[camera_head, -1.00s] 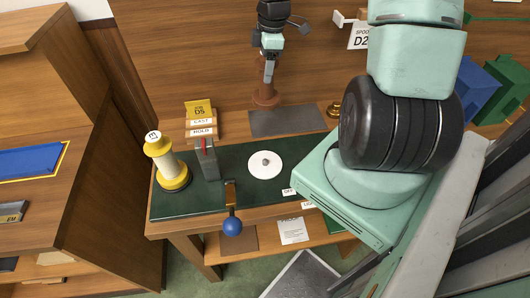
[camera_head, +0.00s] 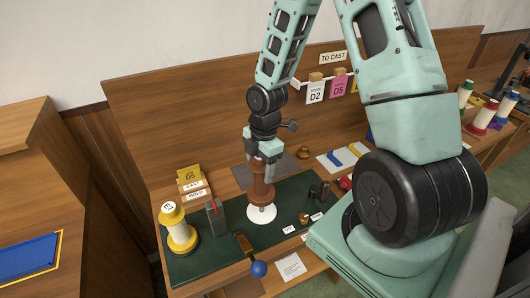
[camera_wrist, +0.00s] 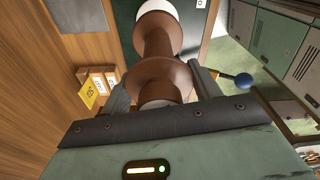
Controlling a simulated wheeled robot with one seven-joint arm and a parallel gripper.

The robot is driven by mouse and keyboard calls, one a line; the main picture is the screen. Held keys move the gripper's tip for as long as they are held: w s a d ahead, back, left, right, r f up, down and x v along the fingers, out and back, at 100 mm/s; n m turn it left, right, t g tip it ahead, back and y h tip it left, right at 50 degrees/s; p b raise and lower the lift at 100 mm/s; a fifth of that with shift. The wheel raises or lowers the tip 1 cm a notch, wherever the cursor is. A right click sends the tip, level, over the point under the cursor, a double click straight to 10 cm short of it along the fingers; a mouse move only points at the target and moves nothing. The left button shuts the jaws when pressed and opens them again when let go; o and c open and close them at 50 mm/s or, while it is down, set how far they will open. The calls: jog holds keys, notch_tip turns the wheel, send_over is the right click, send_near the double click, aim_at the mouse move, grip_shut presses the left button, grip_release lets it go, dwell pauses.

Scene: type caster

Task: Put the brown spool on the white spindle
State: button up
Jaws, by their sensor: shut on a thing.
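The brown spool (camera_head: 261,190) is upright in my gripper (camera_head: 263,164), over the white spindle (camera_head: 262,215) on the green mat. In the camera_head view the spool's lower end overlaps the middle of the round white base. The spindle's post is hidden, and I cannot tell whether the spool is around it or touches the base. In the camera_wrist view my gripper (camera_wrist: 162,88) is shut with one finger on each side of the brown spool (camera_wrist: 158,72). The white base (camera_wrist: 160,8) shows past its far end.
A yellow-and-white spool (camera_head: 178,230) and a grey block (camera_head: 218,217) stand left of the spindle. A lever with a blue ball (camera_head: 258,269) sticks out at the front edge. Small brass pieces (camera_head: 303,217) lie to the right. A wooden panel rises behind.

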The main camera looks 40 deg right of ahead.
aim_at(261, 184)
dwell(0.5)
jog(key=shift+f+b, duration=1.45)
jog(key=shift+f, duration=0.75)
jog(key=shift+f+b, duration=1.15)
jog(key=shift+f, duration=0.5)
jog(key=o, duration=1.4)
jog(key=shift+r, duration=0.15)
notch_tip(261, 184, up, 6)
jog(key=p, duration=0.6)
